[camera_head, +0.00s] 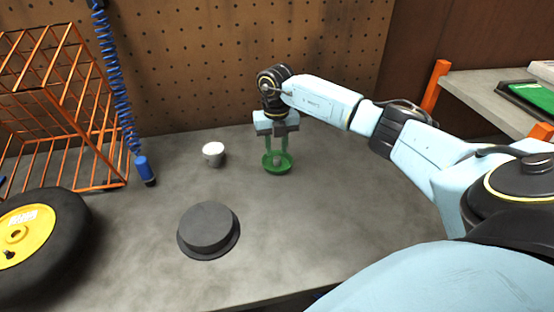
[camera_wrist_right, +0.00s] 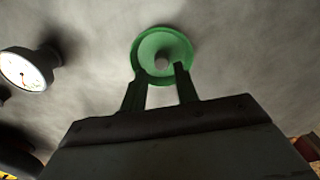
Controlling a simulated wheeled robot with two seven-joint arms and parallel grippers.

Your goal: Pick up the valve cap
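The valve cap (camera_head: 277,160) is a small grey piece in a round green dish (camera_head: 271,170) on the grey bench. The wrist view also shows the cap (camera_wrist_right: 162,61) near the middle of the dish (camera_wrist_right: 146,48). My right gripper (camera_head: 277,152) points down over the dish. Its two green fingers are apart, and in the wrist view the cap appears between and just beyond the fingertips (camera_wrist_right: 160,69). I cannot tell whether either finger touches the cap or the dish. My left gripper is not in view.
A white-faced gauge (camera_head: 213,153) stands left of the dish. A dark round stepped piece (camera_head: 207,229) lies nearer. A tyre with a yellow rim (camera_head: 27,232), an orange wire rack (camera_head: 60,130) and a blue coiled hose (camera_head: 117,80) are at left. Bench right of the dish is clear.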

